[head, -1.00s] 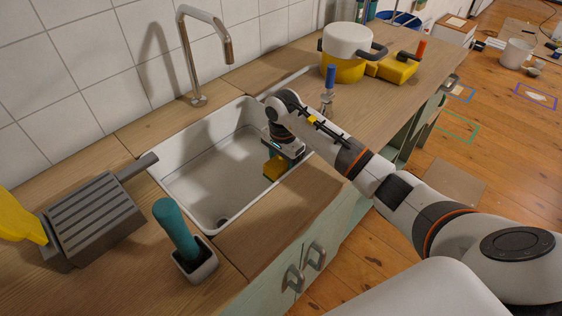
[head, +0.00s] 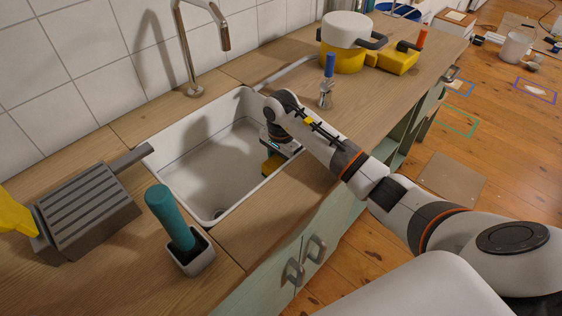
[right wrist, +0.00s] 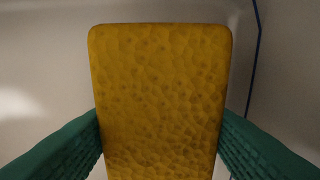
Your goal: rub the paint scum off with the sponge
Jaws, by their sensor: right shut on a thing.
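My right gripper (head: 274,155) reaches down into the right side of the white sink (head: 185,178). It is shut on a yellow sponge (head: 271,165), which hangs close to the sink's right wall. In the right wrist view the sponge (right wrist: 160,90) stands between the two green fingers, with pale sink surface behind it. A thin dark blue line (right wrist: 254,80) runs down that surface to the right of the sponge. I cannot tell whether the sponge touches the sink. My left gripper is not in view.
A chrome tap (head: 188,50) rises behind the sink. A grey ribbed rack (head: 88,212) and a teal-handled brush in a holder (head: 175,222) stand at left.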

